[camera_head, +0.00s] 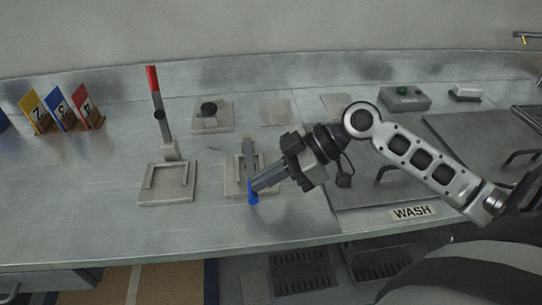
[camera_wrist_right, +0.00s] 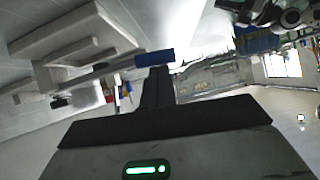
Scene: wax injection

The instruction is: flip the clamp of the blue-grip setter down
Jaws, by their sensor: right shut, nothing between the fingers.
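The blue-grip setter (camera_head: 231,187) stands mid-bench on a pale base. Its clamp ends in a blue grip (camera_head: 253,196) that points toward the bench's front edge, low in the head view; the arm behind the grip is partly hidden by my gripper. In the right wrist view the blue grip (camera_wrist_right: 154,58) sits at the end of a grey lever running roughly along the pale base (camera_wrist_right: 75,38). My right gripper (camera_head: 255,186) is shut and empty, its fingertips right at the blue grip; I cannot tell whether they touch. My left gripper is not in view.
A setter with a red grip (camera_head: 153,78) stands to the left, its lever upright. Numbered cards (camera_head: 60,112) stand at far left. The front-left bench is clear.

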